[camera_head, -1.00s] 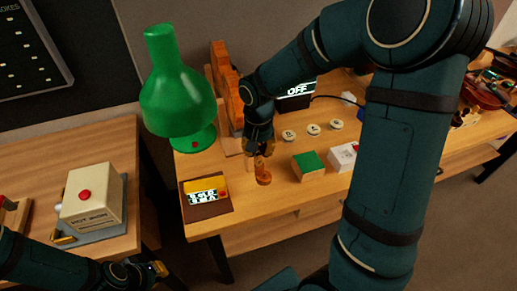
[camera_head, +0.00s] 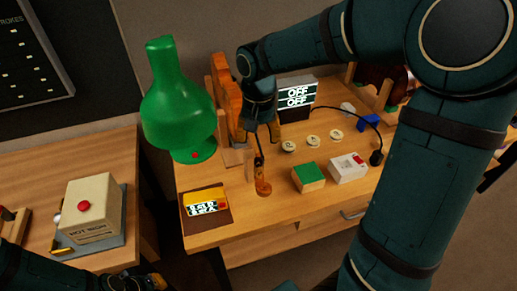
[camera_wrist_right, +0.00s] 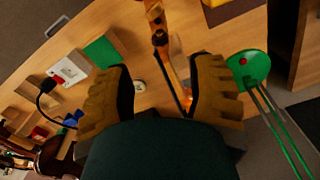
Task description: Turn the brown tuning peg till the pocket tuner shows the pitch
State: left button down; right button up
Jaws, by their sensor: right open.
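An orange-brown scroll piece (camera_head: 263,187) stands upright near the bench's front edge, with a dark brown peg (camera_head: 258,161) at its upper part. In the right wrist view the neck piece (camera_wrist_right: 176,62) with dark pegs (camera_wrist_right: 158,38) lies between and beyond the fingers. My right gripper (camera_head: 262,135) is just above the scroll piece, open and apparently empty; its spread fingers also show in the right wrist view (camera_wrist_right: 162,90). The yellow pocket tuner (camera_head: 203,201) lies on a dark mat to the left; its display is lit but unreadable. My left gripper (camera_head: 155,281) is at the lower left, partly cut off.
A sign (camera_head: 297,98) reading OFF is behind. Round discs (camera_head: 312,141), a green-topped block (camera_head: 308,177) and a white box (camera_head: 347,168) are to the right. A hot-iron box (camera_head: 92,208) stands on the left table.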

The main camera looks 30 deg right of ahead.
jog(key=shift+r, duration=1.4)
dwell(0.8)
